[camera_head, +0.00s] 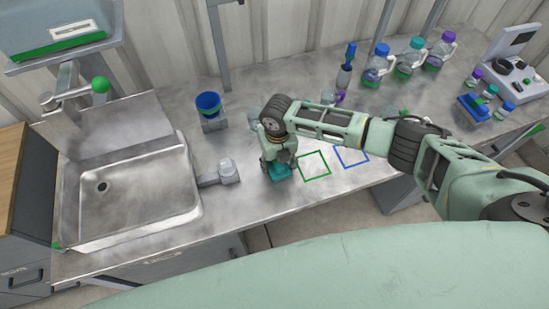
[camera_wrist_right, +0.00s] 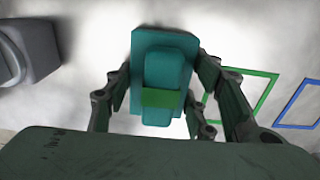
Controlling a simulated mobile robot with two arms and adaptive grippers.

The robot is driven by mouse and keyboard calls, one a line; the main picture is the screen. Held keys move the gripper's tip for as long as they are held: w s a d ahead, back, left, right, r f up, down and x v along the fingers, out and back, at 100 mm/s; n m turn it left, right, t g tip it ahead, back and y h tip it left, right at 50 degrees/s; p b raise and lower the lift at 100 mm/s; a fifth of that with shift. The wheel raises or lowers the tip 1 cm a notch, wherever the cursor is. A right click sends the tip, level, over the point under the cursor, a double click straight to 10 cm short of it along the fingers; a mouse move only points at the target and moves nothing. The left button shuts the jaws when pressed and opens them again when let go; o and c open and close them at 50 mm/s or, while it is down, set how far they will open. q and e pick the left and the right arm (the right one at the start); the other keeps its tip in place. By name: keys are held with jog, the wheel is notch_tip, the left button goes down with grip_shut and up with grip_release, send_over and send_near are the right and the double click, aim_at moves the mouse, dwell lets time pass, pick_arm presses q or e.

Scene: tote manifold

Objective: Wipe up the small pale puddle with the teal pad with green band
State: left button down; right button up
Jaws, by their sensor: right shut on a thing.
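My right gripper (camera_head: 279,160) is over the metal bench, between the sink and the green outlined square. It is shut on the teal pad (camera_head: 280,172), which is at or just above the bench top. In the right wrist view the teal pad (camera_wrist_right: 144,44) with its green band (camera_wrist_right: 161,98) sits between the fingers of my right gripper (camera_wrist_right: 160,105). I cannot tell whether the pad touches the bench. I cannot make out the pale puddle in either view. My left gripper is not in view.
A sink (camera_head: 125,195) lies at the left. A grey block with a clear top (camera_head: 228,172) stands left of the pad. A green square (camera_head: 314,165) and a blue square (camera_head: 351,156) are marked at the right. A blue cup (camera_head: 208,105) and several bottles (camera_head: 378,65) stand behind.

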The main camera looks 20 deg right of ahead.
aim_at(269, 169)
jog(key=shift+s, duration=0.55)
jog(key=shift+s+a+f, duration=0.1)
jog(key=shift+a, duration=0.85)
jog(key=shift+s+a+f, duration=0.1)
jog(key=shift+a, duration=0.85)
jog(key=shift+a+r+b, duration=0.1)
jog(key=shift+a+b, duration=0.35)
jog(key=shift+a, duration=1.65)
jog(key=shift+s+a+r, duration=0.2)
jog(key=shift+a, duration=0.55)
jog(key=shift+r, duration=0.15)
jog(key=shift+w+d+r+p, duration=0.1)
jog(key=shift+w+d+p, duration=0.2)
jog(key=shift+d, duration=0.2)
jog(key=shift+w+d+r+p, duration=0.1)
jog(key=shift+w+d+p, duration=0.05)
jog(key=shift+d+p, duration=0.25)
jog(key=shift+d, duration=0.55)
jog(key=d, duration=0.2)
jog(key=shift+w+d+p, duration=0.1)
jog(key=shift+d+p, duration=0.2)
jog(key=shift+s+d, duration=0.2)
jog(key=shift+d, duration=0.3)
jog(key=shift+w+d+f, duration=0.1)
jog(key=shift+d+f, duration=0.05)
jog(key=shift+d, duration=0.65)
jog(key=shift+d+f, duration=0.1)
jog(key=shift+d, duration=0.7)
